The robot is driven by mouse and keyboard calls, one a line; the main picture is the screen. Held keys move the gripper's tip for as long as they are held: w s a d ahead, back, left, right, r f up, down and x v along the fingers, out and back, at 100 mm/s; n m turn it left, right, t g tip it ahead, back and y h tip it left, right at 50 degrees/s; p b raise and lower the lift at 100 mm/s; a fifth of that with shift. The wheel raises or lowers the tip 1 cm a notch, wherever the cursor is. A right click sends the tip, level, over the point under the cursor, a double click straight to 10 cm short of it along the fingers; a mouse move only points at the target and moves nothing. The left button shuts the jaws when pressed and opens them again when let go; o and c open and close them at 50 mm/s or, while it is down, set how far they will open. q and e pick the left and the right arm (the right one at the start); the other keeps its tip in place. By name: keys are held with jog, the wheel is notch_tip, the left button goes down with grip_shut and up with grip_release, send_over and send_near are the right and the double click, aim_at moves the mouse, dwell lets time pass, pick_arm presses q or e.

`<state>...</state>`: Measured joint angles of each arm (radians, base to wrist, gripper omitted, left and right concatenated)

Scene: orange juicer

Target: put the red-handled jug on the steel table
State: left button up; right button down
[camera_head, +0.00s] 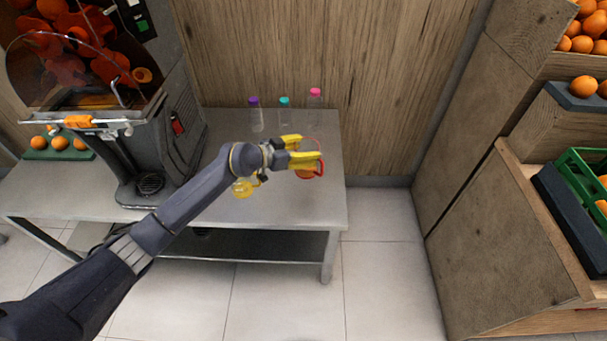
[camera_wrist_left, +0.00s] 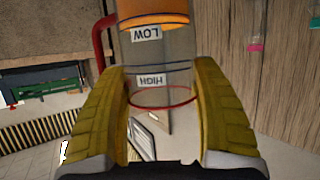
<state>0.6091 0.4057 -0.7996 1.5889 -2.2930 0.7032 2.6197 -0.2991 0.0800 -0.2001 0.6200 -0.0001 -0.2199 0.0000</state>
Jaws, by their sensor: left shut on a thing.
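The red-handled jug (camera_head: 308,173) is clear, with orange juice in its bottom, and is over the right part of the steel table (camera_head: 300,215). My left gripper (camera_head: 306,160) is shut around the jug's body and partly hides it. In the left wrist view the jug (camera_wrist_left: 160,62) appears upside down between the yellow fingers, with LOW and HIGH labels, a red rim and a red handle at the left. I cannot tell whether its base touches the table. My right gripper is not in view.
Bottles with purple (camera_head: 256,118), teal (camera_head: 284,112) and pink (camera_head: 315,105) caps stand at the table's back. A yellow thing (camera_head: 242,188) shows below my wrist. The juicer (camera_head: 165,130) stands left. The table's front right is clear. Orange crates are right.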

pick_arm(q)
notch_tip(320, 180, down, 12)
dwell(0.7)
jog(key=shift+f, duration=0.1)
jog(key=o, duration=1.4)
jog(key=shift+f, duration=0.1)
jog(key=v, duration=1.2)
